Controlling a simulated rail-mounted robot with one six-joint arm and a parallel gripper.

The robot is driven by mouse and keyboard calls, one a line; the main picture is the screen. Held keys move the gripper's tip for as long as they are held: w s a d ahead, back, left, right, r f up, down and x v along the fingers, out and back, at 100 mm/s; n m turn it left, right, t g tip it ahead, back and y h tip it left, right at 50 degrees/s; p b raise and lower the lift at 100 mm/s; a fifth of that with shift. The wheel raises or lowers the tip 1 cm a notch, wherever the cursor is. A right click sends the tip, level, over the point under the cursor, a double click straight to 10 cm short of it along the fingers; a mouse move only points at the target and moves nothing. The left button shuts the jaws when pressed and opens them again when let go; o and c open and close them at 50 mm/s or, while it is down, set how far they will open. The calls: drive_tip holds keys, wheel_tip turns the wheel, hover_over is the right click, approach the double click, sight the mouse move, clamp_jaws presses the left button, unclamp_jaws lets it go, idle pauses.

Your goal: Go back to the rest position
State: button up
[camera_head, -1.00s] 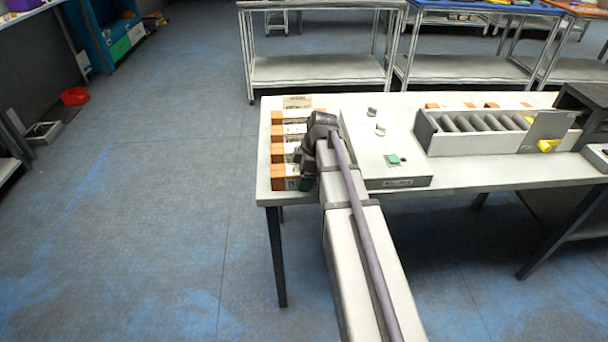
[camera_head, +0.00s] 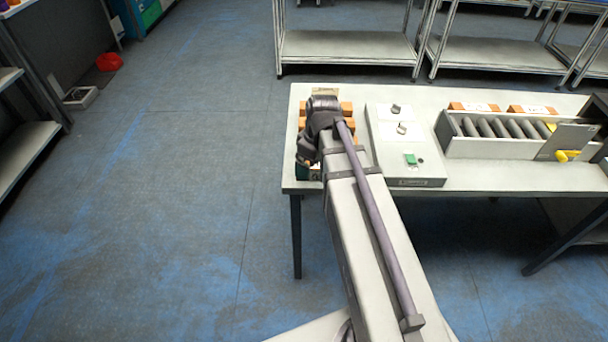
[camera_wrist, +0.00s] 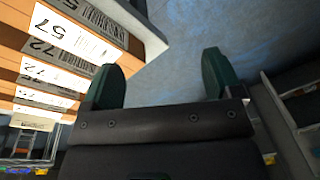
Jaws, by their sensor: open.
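My gripper shows in the wrist view (camera_wrist: 160,80) with its two green fingers wide apart and nothing between them. In the head view my arm reaches over the left end of the white table (camera_head: 465,182), and the gripper is mostly hidden behind my own wrist. Several orange boxes with white barcode labels (camera_wrist: 62,38) stand in a row at the left of the wrist view, beside the left finger and apart from it. In the head view these orange boxes (camera_head: 347,108) are partly covered by my arm.
A white control box (camera_head: 405,178) with knobs and a green button (camera_head: 410,159) sits right of my arm. A roller unit (camera_head: 490,146) with a yellow part (camera_head: 567,156) stands farther right. Metal shelving (camera_head: 345,47) is behind the table.

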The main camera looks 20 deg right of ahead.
drive_tip(key=s+a+m+h, duration=0.1)
drive_tip(key=s+a+m, duration=0.6)
drive_tip(key=a, duration=0.1)
drive_tip(key=shift+a+h, duration=0.2)
drive_tip(key=shift+h, duration=0.1)
drive_tip(key=shift+c, duration=0.4)
idle(1.1)
